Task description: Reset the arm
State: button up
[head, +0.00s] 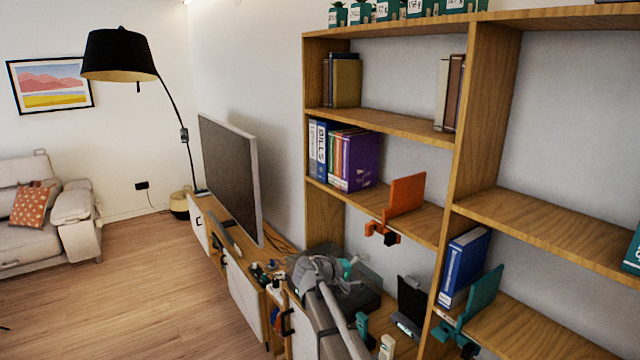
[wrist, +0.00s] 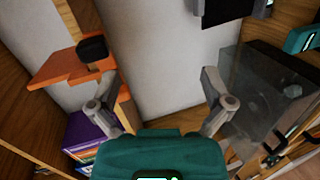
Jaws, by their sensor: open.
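My gripper (wrist: 160,85) shows in the wrist view with its two grey fingers wide apart and nothing between them. Behind the gap is pale wall and a wooden edge. In the head view my grey arm (head: 335,315) reaches in at the bottom centre, low in front of the bookcase.
The bookcase (head: 460,130) fills the right side, with purple binders (head: 362,160), a blue binder (head: 465,262), a black bookend (head: 411,300) and a teal bookend (head: 482,295). A television (head: 230,175) stands on a low cabinet. Open floor (head: 130,270) lies left.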

jog(key=s+d+f+m+g+y+b, duration=0.1)
jog(key=s+f+y, duration=0.3)
jog(key=s, duration=0.5)
jog(key=s+d+f+m+g+y+b, duration=0.2)
jog(key=s+f+g+y, duration=0.1)
jog(key=s+f, duration=0.5)
jog(key=s+d+f+m+g+y+b, duration=0.1)
jog(key=s+f+y, duration=0.4)
jog(key=s, duration=0.5)
jog(key=shift+d+f+m+g+y+b, duration=0.15)
jog(key=shift+d+f+m+g+b, duration=0.1)
jog(key=shift+f+g, duration=0.25)
jog(key=shift+d+f+m+g+y+b, duration=0.2)
jog(key=shift+f+g, duration=0.15)
jog(key=shift+g, duration=0.15)
jog(key=shift+s+a, duration=0.2)
jog(key=shift+s, duration=0.05)
